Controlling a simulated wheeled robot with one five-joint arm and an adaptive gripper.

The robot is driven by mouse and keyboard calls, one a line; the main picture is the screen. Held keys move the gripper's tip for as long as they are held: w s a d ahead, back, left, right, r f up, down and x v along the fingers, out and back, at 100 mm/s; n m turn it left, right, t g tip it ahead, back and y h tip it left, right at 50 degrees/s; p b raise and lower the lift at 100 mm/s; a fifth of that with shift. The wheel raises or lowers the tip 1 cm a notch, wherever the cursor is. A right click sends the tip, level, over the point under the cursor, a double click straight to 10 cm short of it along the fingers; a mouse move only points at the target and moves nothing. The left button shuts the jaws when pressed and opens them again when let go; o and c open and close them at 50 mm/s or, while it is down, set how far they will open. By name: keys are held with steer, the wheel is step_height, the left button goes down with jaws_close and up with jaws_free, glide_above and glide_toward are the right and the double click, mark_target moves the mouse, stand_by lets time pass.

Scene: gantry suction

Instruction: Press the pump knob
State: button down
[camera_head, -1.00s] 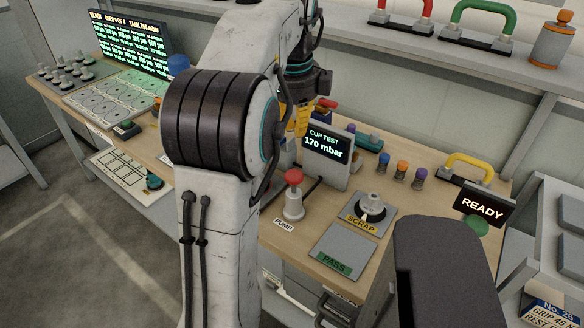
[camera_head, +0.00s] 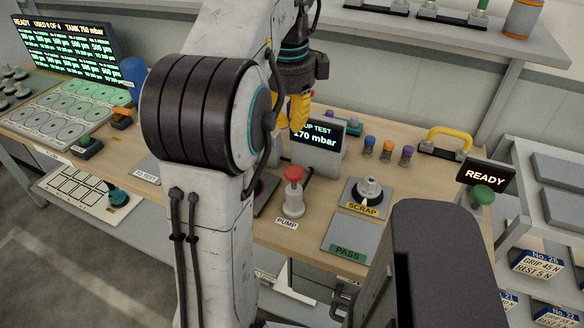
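The pump knob (camera_head: 293,174) is a red cap on a pale upright post, with a PUMP label in front, near the front edge of the bench. My gripper (camera_head: 297,112) has yellow fingers hanging below a dark wrist. In the picture it is above the knob, in front of the cup test display, which reads 170 mbar (camera_head: 318,137). A clear gap shows between fingers and knob in this view. My arm hides part of the gripper, so I cannot tell its opening. I see nothing held in the visible part.
Right of the knob are a grey SCRAP fixture (camera_head: 366,196), a PASS pad (camera_head: 352,238) and a READY sign (camera_head: 486,175) with a green knob (camera_head: 482,196). Small coloured cylinders (camera_head: 387,149) and a yellow handle (camera_head: 449,140) stand behind. A shelf (camera_head: 420,32) runs above the back.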

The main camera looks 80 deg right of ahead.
mark_target(292, 175)
stand_by(0.3)
steer(key=f, duration=0.4)
steer(key=f+b, duration=0.1)
steer(key=f, duration=0.4)
steer(key=d+f+b, duration=0.1)
steer(key=f, duration=0.4)
step_height(292, 175, down, 4)
steer(key=b, duration=0.3)
steer(key=shift+r, duration=0.2)
stand_by(0.3)
steer(key=shift+r+p, duration=0.45)
steer(key=shift+p, duration=0.2)
step_height(292, 175, up, 13)
steer(key=a+p, duration=0.1)
steer(key=p, duration=0.3)
